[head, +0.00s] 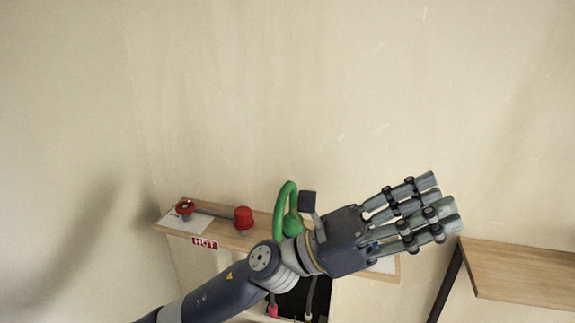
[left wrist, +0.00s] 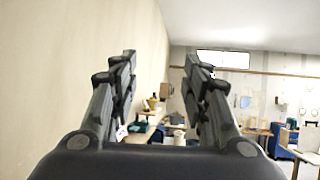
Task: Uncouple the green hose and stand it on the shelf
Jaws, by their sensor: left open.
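The green hose (head: 283,211) stands as a tall loop on the wooden ledge in the head view, partly hidden behind my left wrist. Its lower end and coupling are hidden by my arm. My left gripper (head: 438,212) is open and empty, in the air to the right of the hose, with its fingers pointing right. The left wrist view shows my left gripper (left wrist: 162,90) with its fingers apart and nothing between them. A wooden shelf (head: 530,268) is at the lower right in the head view. My right gripper is not in view.
The wooden ledge (head: 262,230) carries red fittings, one a red cap (head: 243,217), and a red HOT label (head: 204,243). A pink-red hose end (head: 272,310) shows below my arm. The bare wall (head: 300,90) rises behind. The visible shelf top is clear.

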